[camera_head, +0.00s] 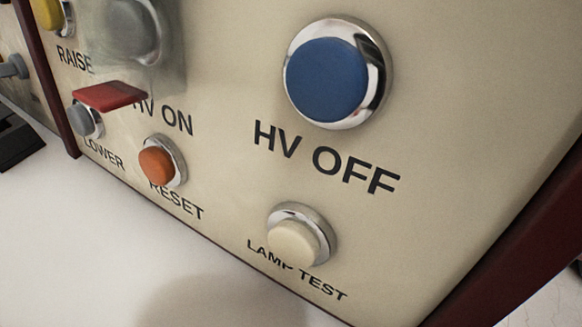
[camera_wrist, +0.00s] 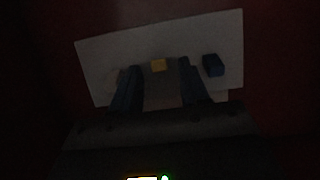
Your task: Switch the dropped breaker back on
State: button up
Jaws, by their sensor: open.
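My gripper (camera_wrist: 156,73) shows only in the dark wrist view, its two dark fingers apart and pointing at a pale plate (camera_wrist: 105,55). A dark blue block (camera_wrist: 212,65) stands on the plate just right of the right finger. I cannot tell whether either block is the dropped breaker, or whether a finger touches anything. Another small part by the left finger is mostly hidden. No breaker can be made out in the head view, and my gripper is outside it.
In the head view, a cream panel carries a blue HV OFF button (camera_head: 326,79), an orange RESET button (camera_head: 157,165) and a cream LAMP TEST button (camera_head: 295,242). A clear cover (camera_head: 165,70) with a red tab (camera_head: 110,95) stands over HV ON. White surface (camera_head: 60,220) lies clear below.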

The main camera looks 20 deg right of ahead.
jog(key=p+v, duration=0.1)
jog(key=v, duration=0.6)
jog(key=shift+s+a+p, duration=0.25)
jog(key=shift+a+p, duration=0.05)
jog(key=shift+p, duration=0.05)
